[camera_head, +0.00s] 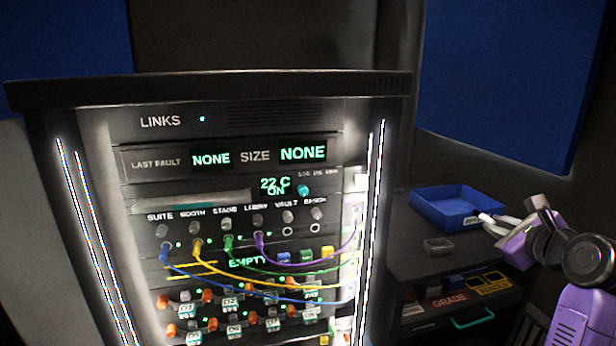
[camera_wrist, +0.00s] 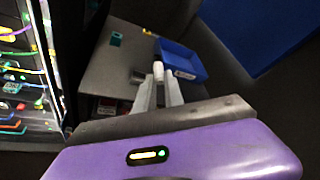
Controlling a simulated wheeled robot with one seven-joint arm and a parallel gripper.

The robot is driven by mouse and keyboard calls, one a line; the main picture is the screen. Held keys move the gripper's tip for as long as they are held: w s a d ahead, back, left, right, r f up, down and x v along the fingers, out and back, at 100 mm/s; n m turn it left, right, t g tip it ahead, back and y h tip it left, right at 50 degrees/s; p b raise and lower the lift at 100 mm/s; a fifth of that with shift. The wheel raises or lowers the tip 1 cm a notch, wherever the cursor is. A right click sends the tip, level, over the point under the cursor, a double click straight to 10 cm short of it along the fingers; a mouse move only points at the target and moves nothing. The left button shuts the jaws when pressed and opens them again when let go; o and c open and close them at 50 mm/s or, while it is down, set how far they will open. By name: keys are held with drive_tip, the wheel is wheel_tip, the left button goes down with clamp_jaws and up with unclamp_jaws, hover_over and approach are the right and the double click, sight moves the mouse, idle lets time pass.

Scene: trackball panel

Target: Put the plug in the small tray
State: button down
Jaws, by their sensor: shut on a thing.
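My gripper (camera_wrist: 158,82) is shut on a small pale piece, which looks like the plug (camera_wrist: 158,67), at its fingertips in the wrist view.
A larger blue tray (camera_head: 458,206) stands at the back of the bench; it also shows in the wrist view (camera_wrist: 184,62). The lit rack (camera_head: 240,200) with several coloured cables stands left. A small teal block (camera_wrist: 116,38) lies on the bench (camera_wrist: 100,75).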

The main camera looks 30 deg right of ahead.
drive_tip(key=w+a+f+n+t+y, duration=0.15)
drive_tip(key=w+a+f, duration=0.25)
drive_tip(key=a+f, duration=0.55)
drive_tip(key=w+a+f+n+g+y, duration=0.1)
drive_tip(key=w+a+f+y, duration=0.15)
drive_tip(key=a+f, duration=0.7)
drive_tip(key=s+a+f+n+y, duration=0.1)
drive_tip(key=s+a+f, duration=0.3)
drive_tip(key=a+f, duration=0.6)
drive_tip(key=s+a+f+n+t+y, duration=0.1)
drive_tip(key=s+a+f, duration=0.3)
drive_tip(key=a+f, duration=0.6)
drive_tip(key=a+n+y, duration=0.1)
drive_tip(key=a, duration=0.2)
drive_tip(key=shift+s+a+f+n+y, duration=0.2)
drive_tip(key=shift+s+a+n+y, duration=0.05)
drive_tip(key=shift+s+n+y, duration=0.1)
